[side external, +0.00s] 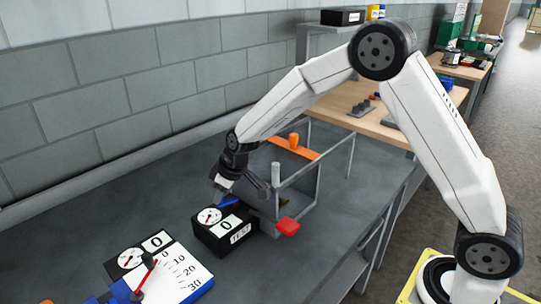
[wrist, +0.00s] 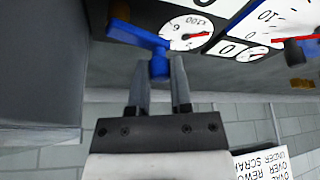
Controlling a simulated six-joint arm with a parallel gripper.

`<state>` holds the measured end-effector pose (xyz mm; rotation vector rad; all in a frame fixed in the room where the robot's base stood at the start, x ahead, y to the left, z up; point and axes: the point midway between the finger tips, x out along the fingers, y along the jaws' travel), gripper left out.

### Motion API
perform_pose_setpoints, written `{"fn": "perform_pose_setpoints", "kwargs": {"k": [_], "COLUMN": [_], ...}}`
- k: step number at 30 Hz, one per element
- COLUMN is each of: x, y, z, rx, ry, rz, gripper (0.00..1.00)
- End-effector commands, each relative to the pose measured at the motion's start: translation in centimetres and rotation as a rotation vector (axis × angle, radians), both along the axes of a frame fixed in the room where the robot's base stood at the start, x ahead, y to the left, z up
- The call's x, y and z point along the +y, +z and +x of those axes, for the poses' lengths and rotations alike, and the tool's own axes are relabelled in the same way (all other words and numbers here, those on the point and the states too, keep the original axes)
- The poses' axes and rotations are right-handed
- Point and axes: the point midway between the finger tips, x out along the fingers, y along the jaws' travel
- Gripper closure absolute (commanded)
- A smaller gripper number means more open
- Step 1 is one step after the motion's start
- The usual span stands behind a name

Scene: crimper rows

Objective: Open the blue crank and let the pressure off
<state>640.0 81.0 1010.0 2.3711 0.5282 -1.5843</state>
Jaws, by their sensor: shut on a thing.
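The blue crank (side external: 229,202) sits on top of a black box (side external: 217,240) with a round dial gauge (side external: 209,216), a white panel reading 0 and a TEST label. In the wrist view the blue crank (wrist: 136,36) runs from its pivot to a short blue knob. My gripper (wrist: 159,63) has its two fingers on either side of that knob, shut on it. The gauge (wrist: 187,32) with its red needle shows just beside the crank. In the side view my gripper (side external: 221,192) is over the back of the black box and partly hides the crank.
A second unit with a dial and 0 panel (side external: 140,250) and a white scale with a red lever (side external: 172,272) stands at front left. A wall runs behind the bench.

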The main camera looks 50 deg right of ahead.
Motion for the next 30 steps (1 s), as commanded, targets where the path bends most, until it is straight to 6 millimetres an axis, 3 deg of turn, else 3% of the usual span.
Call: {"fn": "perform_pose_setpoints", "kwargs": {"k": [18,19,20,30], "x": [-0.04,-0.04,-0.04,-0.02], "y": [0.04,0.04,0.04,0.08], "z": [-0.11,-0.11,-0.11,-0.13], "rx": [0.0,0.0,0.0,0.0], "ry": [0.033,0.033,0.033,0.033], "rz": [-0.001,-0.001,-0.001,-0.001], "gripper": [1.0,0.65,0.6,0.6]}}
